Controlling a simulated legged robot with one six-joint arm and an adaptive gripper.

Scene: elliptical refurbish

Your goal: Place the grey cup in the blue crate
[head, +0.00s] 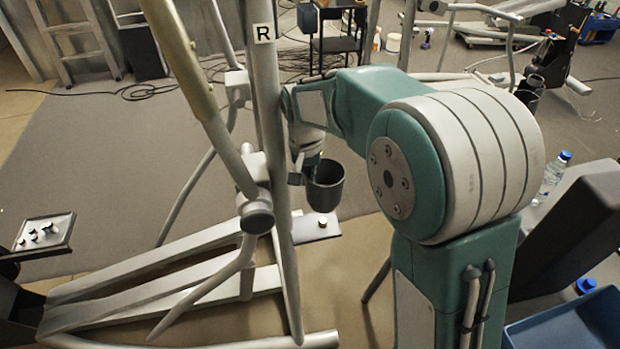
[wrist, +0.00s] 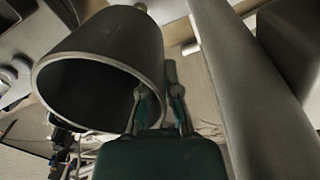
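The grey cup (head: 325,190) hangs upright, mouth up, beside the elliptical's upright tube in the head view. It is large at the upper left of the wrist view (wrist: 115,40), its open mouth facing the camera. My gripper (wrist: 158,95) straddles the cup's wall at the rim, one finger inside the mouth and one outside, and looks closed on it. In the head view my gripper (head: 313,165) is partly hidden at the cup's rim. The blue crate (head: 545,328) is at the bottom right corner of the head view, cut off by the frame.
The elliptical's tubes (head: 265,120) stand close left of the cup; a grey tube (wrist: 235,90) runs close by in the wrist view. A water bottle (head: 553,175) and a dark slanted block (head: 575,225) stand at the right, above the crate. Open carpet lies behind.

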